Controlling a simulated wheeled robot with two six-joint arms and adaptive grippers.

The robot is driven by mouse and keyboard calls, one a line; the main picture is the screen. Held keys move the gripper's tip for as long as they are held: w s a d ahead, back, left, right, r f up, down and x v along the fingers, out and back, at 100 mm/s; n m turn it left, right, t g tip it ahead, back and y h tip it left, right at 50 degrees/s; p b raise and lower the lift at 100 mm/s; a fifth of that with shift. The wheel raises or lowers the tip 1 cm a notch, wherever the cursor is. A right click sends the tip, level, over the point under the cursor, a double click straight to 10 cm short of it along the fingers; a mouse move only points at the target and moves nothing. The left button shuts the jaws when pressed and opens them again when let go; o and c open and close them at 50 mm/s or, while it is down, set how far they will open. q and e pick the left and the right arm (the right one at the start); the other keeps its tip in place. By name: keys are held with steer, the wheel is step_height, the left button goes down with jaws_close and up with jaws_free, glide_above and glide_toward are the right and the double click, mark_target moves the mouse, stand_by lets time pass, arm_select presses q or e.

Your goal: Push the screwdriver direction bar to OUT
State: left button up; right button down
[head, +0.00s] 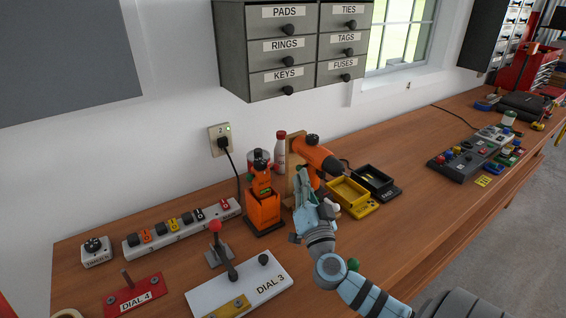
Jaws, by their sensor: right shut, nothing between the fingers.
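The orange power screwdriver (318,157) rests in a wooden stand (291,188) at the back of the bench, its nose pointing right. My right arm comes in from the lower right, and my right gripper (302,176) is shut and empty. It overlaps the screwdriver's handle area and the stand in the head view. Whether the fingertips touch the screwdriver cannot be told. The direction bar cannot be made out; the gripper covers part of that area. My left gripper is not in view.
An orange holder (263,207) stands left of the gripper. A yellow tray (350,196) and a black tray (375,182) lie to the right. Bare bench lies right of the trays.

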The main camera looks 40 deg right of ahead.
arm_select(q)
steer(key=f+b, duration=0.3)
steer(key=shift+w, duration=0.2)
arm_select(e)
steer(key=w+d, duration=0.2)
steer(key=w, duration=0.7)
steer(key=shift+w+d+f, duration=0.25)
steer(key=shift+f, duration=0.15)
arm_select(q)
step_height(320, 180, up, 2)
steer(key=shift+p, duration=1)
arm_select(e)
steer(key=shift+a, duration=1.05)
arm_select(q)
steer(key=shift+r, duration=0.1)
arm_select(e)
steer(key=shift+d+r, duration=0.1)
